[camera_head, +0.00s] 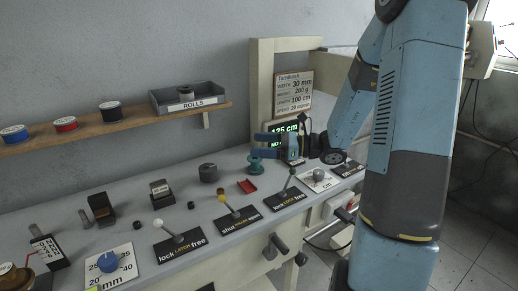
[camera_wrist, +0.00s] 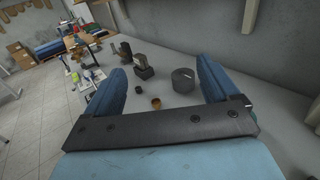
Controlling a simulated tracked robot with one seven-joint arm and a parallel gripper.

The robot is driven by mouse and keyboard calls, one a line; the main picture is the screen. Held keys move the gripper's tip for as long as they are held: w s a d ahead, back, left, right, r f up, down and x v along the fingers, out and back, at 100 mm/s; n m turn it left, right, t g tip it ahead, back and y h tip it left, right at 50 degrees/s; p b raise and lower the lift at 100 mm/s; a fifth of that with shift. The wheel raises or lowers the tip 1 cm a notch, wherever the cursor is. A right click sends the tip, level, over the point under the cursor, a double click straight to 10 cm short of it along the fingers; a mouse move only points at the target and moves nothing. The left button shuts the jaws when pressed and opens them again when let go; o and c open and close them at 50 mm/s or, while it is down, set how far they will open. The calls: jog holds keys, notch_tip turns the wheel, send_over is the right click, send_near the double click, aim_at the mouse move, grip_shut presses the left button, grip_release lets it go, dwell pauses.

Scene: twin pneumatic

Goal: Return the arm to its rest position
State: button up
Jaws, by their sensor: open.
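My gripper (camera_head: 263,146) is above the right part of the grey workbench (camera_head: 140,213), its two blue fingers pointing left in the head view. The fingers stand apart with nothing between them. They also frame the wrist view, left and right (camera_wrist: 160,68). My blue and black arm reaches down to the bench from the right side of the head view. A teal spool-shaped piece (camera_head: 255,166) is just below the fingers in the picture; I cannot tell the gap.
Levers with labels, such as "shut" (camera_head: 238,221) and "lock" (camera_head: 180,245), line the bench's front. A dark grey cylinder (camera_head: 208,173) and red piece (camera_head: 247,186) stand near the gripper. A lit display (camera_head: 283,130) is behind it. A shelf (camera_head: 120,127) holds spools.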

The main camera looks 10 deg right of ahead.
jog(key=shift+s+d+r, duration=0.1)
jog(key=shift+s+r, duration=0.15)
jog(key=shift+s, duration=0.35)
jog(key=shift+s, duration=0.1)
jog(key=s+a+r+n+g+h, duration=0.1)
jog(key=s+a+n+g+h, duration=0.2)
jog(key=s+n, duration=0.35)
jog(key=s+a+r+n+g+h, duration=0.1)
jog(key=s+n+g+h, duration=0.2)
jog(key=s+n+h, duration=0.3)
jog(key=s+d+r+n+t+h, duration=0.5)
jog(key=s+d+r+n+h, duration=0.3)
jog(key=s+d+r+n, duration=0.1)
jog(key=shift+s+d+t, duration=0.35)
jog(key=shift+s+t, duration=0.05)
jog(key=shift+s, duration=0.4)
jog(key=shift+r, duration=0.1)
